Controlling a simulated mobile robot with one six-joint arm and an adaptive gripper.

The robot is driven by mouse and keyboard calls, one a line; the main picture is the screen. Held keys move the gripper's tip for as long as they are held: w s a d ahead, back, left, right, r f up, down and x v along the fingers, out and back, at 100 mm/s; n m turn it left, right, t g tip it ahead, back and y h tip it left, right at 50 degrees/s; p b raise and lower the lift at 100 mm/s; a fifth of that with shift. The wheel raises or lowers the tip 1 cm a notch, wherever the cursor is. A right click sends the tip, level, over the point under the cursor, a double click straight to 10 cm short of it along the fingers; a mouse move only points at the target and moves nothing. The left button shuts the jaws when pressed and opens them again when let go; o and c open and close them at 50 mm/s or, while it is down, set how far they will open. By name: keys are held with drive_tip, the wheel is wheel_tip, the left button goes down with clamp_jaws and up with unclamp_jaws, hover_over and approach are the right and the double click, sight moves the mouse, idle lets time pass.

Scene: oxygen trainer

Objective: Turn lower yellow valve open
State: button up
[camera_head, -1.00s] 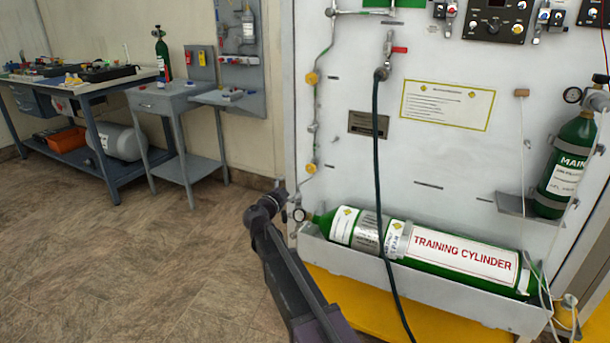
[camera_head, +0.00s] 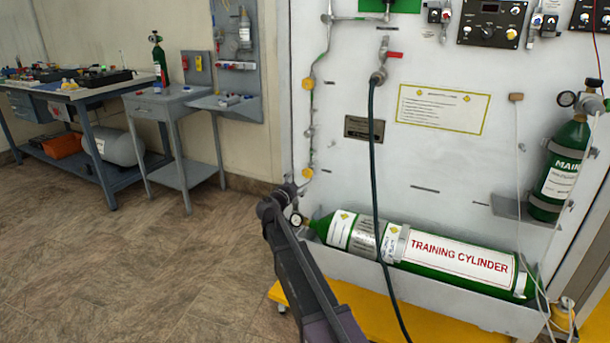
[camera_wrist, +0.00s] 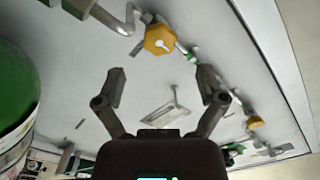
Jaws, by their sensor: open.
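The lower yellow valve (camera_head: 307,173) is on the white panel's left side, above the left end of the green training cylinder. The upper yellow valve (camera_head: 307,84) is above it on the same pipe. In the wrist view, the larger, nearer yellow valve (camera_wrist: 158,38), seemingly the lower one, has a hexagonal body and a pale pointer. My gripper (camera_wrist: 161,72) is open and empty, its two fingers spread and the valve beyond the gap between them. No contact shows. In the head view, the gripper end is dark and small beside the lower valve, its fingers hard to make out.
The training cylinder (camera_head: 460,257) lies in a trough with a gauge (camera_head: 296,218) at its left end, close to my arm. A dark green hose (camera_head: 374,150) hangs down the panel. A grey side table (camera_head: 175,100) stands left. The floor between is clear.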

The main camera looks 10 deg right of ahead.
sight(306, 174)
drive_tip(key=shift+x, duration=3.5)
drive_tip(key=c, duration=1.1)
